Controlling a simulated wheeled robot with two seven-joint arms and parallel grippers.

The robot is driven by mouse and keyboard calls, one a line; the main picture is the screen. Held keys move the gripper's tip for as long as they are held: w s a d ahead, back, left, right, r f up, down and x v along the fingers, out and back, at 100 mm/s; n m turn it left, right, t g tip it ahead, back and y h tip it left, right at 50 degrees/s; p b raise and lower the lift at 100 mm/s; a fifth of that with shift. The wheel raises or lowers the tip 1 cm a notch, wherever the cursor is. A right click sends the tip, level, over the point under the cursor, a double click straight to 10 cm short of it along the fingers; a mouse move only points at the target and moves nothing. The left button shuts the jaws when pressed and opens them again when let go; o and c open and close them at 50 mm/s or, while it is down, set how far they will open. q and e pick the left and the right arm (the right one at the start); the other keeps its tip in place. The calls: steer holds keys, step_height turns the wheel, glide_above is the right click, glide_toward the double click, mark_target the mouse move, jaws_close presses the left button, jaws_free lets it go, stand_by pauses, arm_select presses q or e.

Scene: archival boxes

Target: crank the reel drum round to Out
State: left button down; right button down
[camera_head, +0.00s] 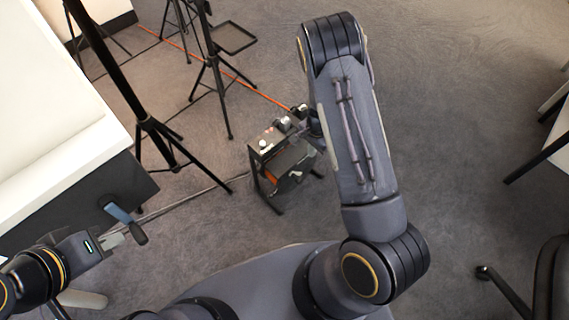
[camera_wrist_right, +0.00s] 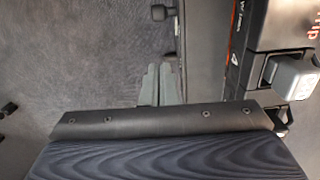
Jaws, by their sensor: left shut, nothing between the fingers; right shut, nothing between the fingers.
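The reel drum (camera_head: 286,167) sits in a black frame on the carpet in the head view, with orange showing low inside it and pale knobs on top. My right gripper (camera_wrist_right: 161,82) is shut and empty beside that housing. The Out mark is not readable. My left gripper (camera_head: 118,237) is shut and empty, far left of the reel.
A blue and black handle-like part (camera_head: 122,215) is close to my left gripper, beside a white-topped black box (camera_head: 110,200). Black tripod stands (camera_head: 163,135) rise behind the reel. An orange cable (camera_head: 240,78) crosses the carpet.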

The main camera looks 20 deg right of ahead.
steer(key=b, duration=0.4)
glide_toward(294, 169)
steer(key=s+d+f, duration=0.2)
steer(key=d+f, duration=0.1)
steer(key=d, duration=0.1)
steer(key=a+f+b, duration=0.1)
steer(key=s+a+f, duration=0.1)
steer(key=f, duration=0.1)
steer(key=shift+s+a+f+b, duration=0.15)
steer(key=shift+a+f+b, duration=0.15)
steer(key=shift+a+b, duration=0.05)
steer(key=shift+s+a+h, duration=0.1)
steer(key=shift+a+h, duration=0.05)
steer(key=shift+h, duration=0.15)
